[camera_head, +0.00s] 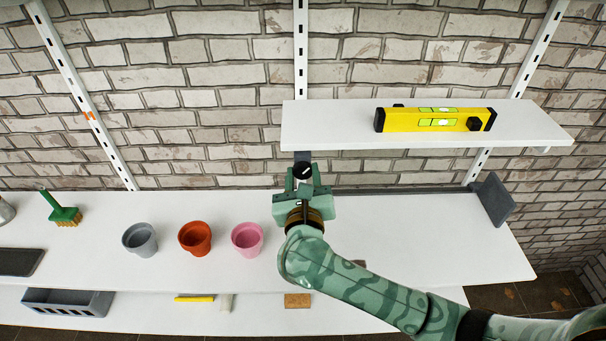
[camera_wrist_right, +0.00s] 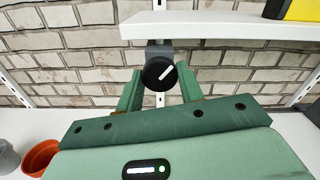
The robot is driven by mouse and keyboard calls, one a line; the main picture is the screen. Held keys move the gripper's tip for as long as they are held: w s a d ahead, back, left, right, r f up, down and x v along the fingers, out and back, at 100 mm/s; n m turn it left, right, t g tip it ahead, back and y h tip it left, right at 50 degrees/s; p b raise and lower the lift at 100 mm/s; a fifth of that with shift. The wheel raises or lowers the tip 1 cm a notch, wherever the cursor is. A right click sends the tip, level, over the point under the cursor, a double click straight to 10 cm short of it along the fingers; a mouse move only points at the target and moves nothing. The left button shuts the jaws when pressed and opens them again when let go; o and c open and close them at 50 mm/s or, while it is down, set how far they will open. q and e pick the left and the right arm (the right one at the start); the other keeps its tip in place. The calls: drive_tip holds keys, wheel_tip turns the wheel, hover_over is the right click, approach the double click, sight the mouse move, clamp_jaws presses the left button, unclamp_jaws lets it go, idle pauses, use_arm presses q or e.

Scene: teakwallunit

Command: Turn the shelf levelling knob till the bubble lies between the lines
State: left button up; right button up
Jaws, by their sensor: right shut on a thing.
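The levelling knob (camera_head: 303,170) is black and round with a white mark, under the left end of the white upper shelf (camera_head: 340,128). It also shows in the right wrist view (camera_wrist_right: 159,73), its white mark slanting up to the right. My right gripper (camera_head: 303,178) is shut on the knob, one finger on each side. The yellow spirit level (camera_head: 400,121) lies on the shelf, with green vials (camera_head: 438,122). The bubble is too small to place against the lines. My left gripper is not in view.
Grey (camera_head: 140,239), orange (camera_head: 195,237) and pink (camera_head: 247,238) pots stand on the lower shelf (camera_head: 400,215), left of my right arm. A green brush (camera_head: 65,214) lies farther left. A dark grey bookend (camera_head: 493,199) stands at the right end.

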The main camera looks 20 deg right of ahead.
drive_tip(key=shift+r+n+p, duration=0.15)
drive_tip(key=shift+n+p, duration=0.35)
drive_tip(key=shift+p, duration=0.05)
drive_tip(key=n+p, duration=0.8)
drive_tip(key=n, duration=0.1)
drive_tip(key=n+p, duration=0.4)
drive_tip(key=n, duration=0.1)
drive_tip(key=shift+p, duration=0.35)
drive_tip(key=shift+s+n+p, duration=0.1)
drive_tip(key=shift+n+p, duration=1)
drive_tip(key=shift+n, duration=1)
drive_tip(key=shift+f, duration=0.2)
drive_tip(key=o, duration=1)
